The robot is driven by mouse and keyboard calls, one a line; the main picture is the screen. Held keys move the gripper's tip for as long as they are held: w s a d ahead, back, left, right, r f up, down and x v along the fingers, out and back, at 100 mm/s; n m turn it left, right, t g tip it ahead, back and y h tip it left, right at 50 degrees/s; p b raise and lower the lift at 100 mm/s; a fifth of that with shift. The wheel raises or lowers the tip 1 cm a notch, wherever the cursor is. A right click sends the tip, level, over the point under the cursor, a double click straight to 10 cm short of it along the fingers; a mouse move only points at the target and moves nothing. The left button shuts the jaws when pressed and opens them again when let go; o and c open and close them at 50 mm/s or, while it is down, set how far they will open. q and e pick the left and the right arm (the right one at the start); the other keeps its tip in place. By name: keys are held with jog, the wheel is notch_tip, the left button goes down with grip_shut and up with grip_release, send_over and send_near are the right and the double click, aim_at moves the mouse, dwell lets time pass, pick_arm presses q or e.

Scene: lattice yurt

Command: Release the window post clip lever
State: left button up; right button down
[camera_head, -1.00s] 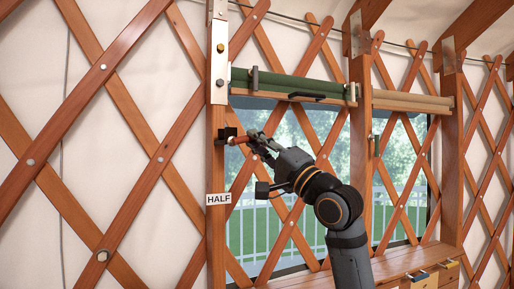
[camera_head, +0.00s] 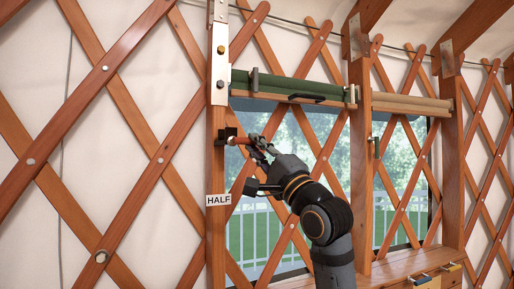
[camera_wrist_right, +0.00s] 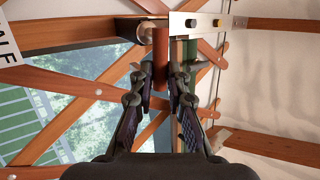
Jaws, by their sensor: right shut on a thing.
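The clip lever, a short red handle (camera_head: 239,140), sticks out to the right from a black clip bracket (camera_head: 227,133) on the wooden window post (camera_head: 216,165). My right gripper (camera_head: 254,143) is closed on the outer part of the red lever. In the right wrist view the lever (camera_wrist_right: 161,45) sits between the two fingertips (camera_wrist_right: 162,72), with the pale clip end just behind it. A "HALF" label (camera_head: 218,199) is on the post below the clip. My left gripper is in neither view.
A rolled green blind (camera_head: 300,86) with a dark handle hangs above my right gripper. Lattice slats (camera_head: 120,95) cross the wall and window. A wooden shelf (camera_head: 400,262) with coloured clips is at lower right. Open space lies in front of the window.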

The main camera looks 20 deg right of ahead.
jog(key=c, duration=1.3)
grip_release()
jog(key=shift+f, duration=0.1)
jog(key=v, duration=0.7)
jog(key=shift+s+f, duration=0.1)
jog(key=shift+s, duration=0.1)
jog(key=shift+d, duration=0.1)
